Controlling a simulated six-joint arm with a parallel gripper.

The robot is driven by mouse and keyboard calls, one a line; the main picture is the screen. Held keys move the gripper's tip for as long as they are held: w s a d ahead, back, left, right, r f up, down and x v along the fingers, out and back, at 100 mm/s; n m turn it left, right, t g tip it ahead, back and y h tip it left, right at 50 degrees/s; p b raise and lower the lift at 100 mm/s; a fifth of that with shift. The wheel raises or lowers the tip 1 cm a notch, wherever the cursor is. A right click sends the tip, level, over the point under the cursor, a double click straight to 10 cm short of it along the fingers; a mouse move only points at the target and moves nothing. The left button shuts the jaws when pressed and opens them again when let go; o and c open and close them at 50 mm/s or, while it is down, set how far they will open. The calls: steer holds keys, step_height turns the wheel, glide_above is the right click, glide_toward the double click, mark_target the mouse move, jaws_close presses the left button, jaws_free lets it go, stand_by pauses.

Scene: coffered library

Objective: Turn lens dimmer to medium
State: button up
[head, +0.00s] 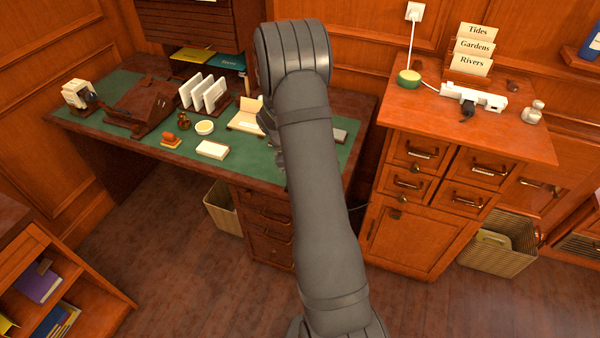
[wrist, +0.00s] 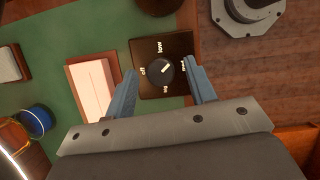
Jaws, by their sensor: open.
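The lens dimmer (wrist: 178,42) is a dark square plate with a round knob (wrist: 161,72), in the wrist view on the green desk top near its edge. White labels ring the knob: "low" at the top, "off" at the left, and small blurred ones at the right and bottom. The white pointer aims to the upper right, between "low" and the right label. My gripper (wrist: 161,66) is open. Its blue fingers lie left and right of the knob, apart from it. In the head view my arm hides the dimmer and most of my gripper.
Beside the dimmer lies a pale pad (wrist: 94,86). A blue-rimmed round item (wrist: 36,120) is at lower left. The desk (head: 120,140) holds white card racks (head: 203,93) and a brown case (head: 142,104). A wooden cabinet (head: 410,235) stands to the right.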

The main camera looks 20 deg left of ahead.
steer(key=shift+d+f, duration=0.1)
steer(key=shift+f, duration=0.05)
steer(key=c, duration=1)
steer(key=shift+o, duration=0.2)
steer(key=shift+m+g, duration=0.6)
steer(key=shift+m, duration=0.9)
steer(key=o, duration=1)
steer(key=shift+c, duration=0.2)
steer(key=v, duration=1.7)
steer(key=shift+r, duration=0.25)
